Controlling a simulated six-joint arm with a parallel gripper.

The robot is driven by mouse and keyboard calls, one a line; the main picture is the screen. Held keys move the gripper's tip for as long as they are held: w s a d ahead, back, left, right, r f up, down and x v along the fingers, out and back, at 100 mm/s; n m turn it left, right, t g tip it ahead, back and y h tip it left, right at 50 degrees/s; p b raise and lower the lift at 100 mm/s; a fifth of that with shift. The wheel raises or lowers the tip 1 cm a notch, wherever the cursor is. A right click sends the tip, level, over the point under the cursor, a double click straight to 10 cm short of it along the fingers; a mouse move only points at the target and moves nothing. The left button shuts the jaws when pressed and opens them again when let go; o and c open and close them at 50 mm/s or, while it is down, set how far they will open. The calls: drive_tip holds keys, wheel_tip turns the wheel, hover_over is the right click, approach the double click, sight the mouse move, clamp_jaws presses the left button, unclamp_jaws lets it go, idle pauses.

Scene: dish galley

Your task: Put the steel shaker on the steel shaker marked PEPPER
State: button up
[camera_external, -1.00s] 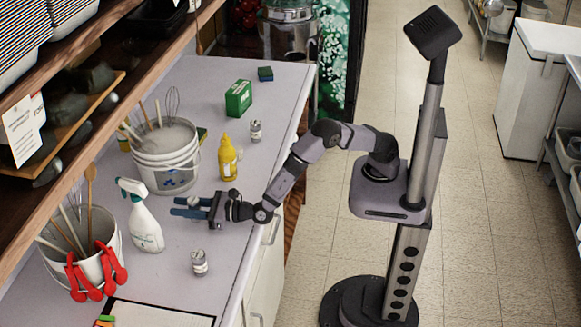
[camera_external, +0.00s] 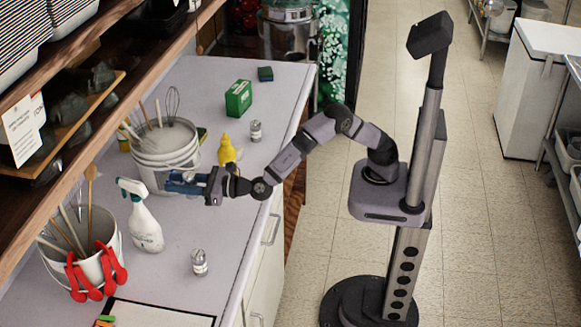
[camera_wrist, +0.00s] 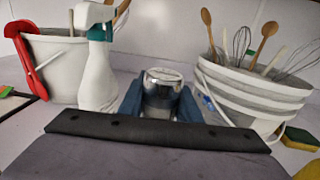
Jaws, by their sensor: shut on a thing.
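My gripper (camera_external: 186,182) is shut on a steel shaker (camera_wrist: 161,90). In the wrist view the shaker's shiny top stands upright between the blue fingers (camera_wrist: 160,108). In the external view the fingers mostly hide it. The gripper is held over the counter, in front of the striped bucket. Two other small steel shakers stand upright on the counter. One shaker (camera_external: 199,262) is near the front, right of the spray bottle. The other shaker (camera_external: 255,131) is farther back, near the green box. Their labels are too small to read, so I cannot tell which is marked PEPPER.
A white spray bottle (camera_external: 146,222), a utensil bucket with red tongs (camera_external: 98,262) and a striped bucket (camera_external: 165,158) line the left side. A yellow bottle (camera_external: 227,152) stands behind my gripper. A green box (camera_external: 238,98) is farther back. The counter's (camera_external: 236,215) right part is clear.

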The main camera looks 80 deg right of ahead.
wheel_tip(320, 180, up, 13)
drive_tip(key=d, duration=0.1)
drive_tip(key=w+d+m+g+h+p, duration=0.15)
drive_tip(key=d+m+h, duration=0.35)
drive_tip(key=d, duration=0.9)
drive_tip(key=d+m+g+h+p, duration=0.1)
drive_tip(key=d+m+g+h, duration=0.15)
drive_tip(key=d+h, duration=0.75)
drive_tip(key=s+d+m+g+h+p, duration=0.2)
drive_tip(key=s+d+m+g, duration=0.35)
drive_tip(key=d, duration=0.75)
drive_tip(key=s+d+m+g+h+p, duration=0.15)
drive_tip(key=s+d+m+g, duration=0.45)
drive_tip(key=d, duration=0.6)
wheel_tip(320, 180, down, 15)
drive_tip(key=s+n, duration=0.1)
drive_tip(key=shift+s+d+n+h+p, duration=0.15)
drive_tip(key=shift+s+n+h+p, duration=0.05)
drive_tip(key=shift+n+h+p, duration=0.25)
drive_tip(key=shift+f, duration=0.1)
